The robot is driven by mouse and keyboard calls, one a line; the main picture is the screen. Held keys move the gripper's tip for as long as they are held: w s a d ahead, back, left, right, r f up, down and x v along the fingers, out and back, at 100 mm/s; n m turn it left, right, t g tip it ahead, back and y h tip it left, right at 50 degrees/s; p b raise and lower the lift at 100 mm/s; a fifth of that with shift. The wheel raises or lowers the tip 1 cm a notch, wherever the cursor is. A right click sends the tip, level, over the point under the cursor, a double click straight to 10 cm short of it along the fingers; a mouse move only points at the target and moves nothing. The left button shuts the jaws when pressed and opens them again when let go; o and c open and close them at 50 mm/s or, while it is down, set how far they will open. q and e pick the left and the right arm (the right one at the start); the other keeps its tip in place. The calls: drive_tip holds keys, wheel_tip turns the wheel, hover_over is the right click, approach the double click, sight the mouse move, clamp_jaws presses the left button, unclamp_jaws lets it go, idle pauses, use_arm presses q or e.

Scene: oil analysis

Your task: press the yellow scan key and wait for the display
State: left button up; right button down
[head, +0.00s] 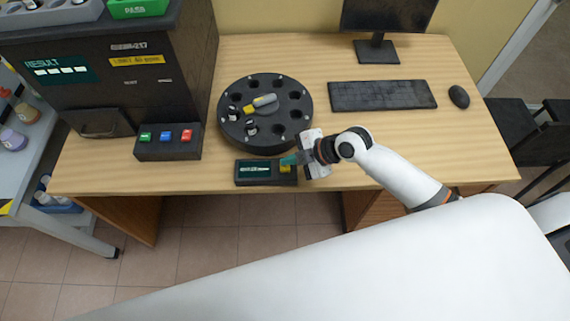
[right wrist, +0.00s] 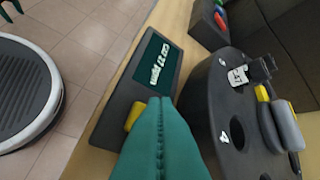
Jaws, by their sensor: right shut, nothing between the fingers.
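The scanner box (head: 266,172) is dark with a green display (head: 255,171) and lies near the front edge of the desk. The display carries light text that is too small to read; it also shows in the right wrist view (right wrist: 152,75). The yellow scan key (head: 286,169) is at the right end of the box, and in the right wrist view (right wrist: 134,115) it is partly behind the fingers. My right gripper (head: 288,160) is shut and empty, its teal fingertips at the key. I cannot tell whether they touch it. My left gripper is not in view.
A round black carousel (head: 236,133) with several holes and a few vials stands just behind the scanner. A dark analyser (head: 110,75) with a RESULT screen and green, blue and red buttons is at left. A keyboard (head: 383,95) and mouse (head: 459,97) lie at right.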

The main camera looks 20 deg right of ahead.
sight(290, 168)
drive_tip(key=shift+f, duration=0.1)
idle(0.6)
drive_tip(key=shift+f+b, duration=0.35)
drive_tip(key=shift+f+b, duration=0.5)
drive_tip(key=shift+f, duration=0.05)
idle(0.6)
drive_tip(key=shift+r, duration=0.15)
drive_tip(key=shift+r+p, duration=0.8)
wheel_tip(290, 168, up, 5)
drive_tip(key=p, duration=0.4)
drive_tip(key=shift+r, duration=0.1)
idle(0.8)
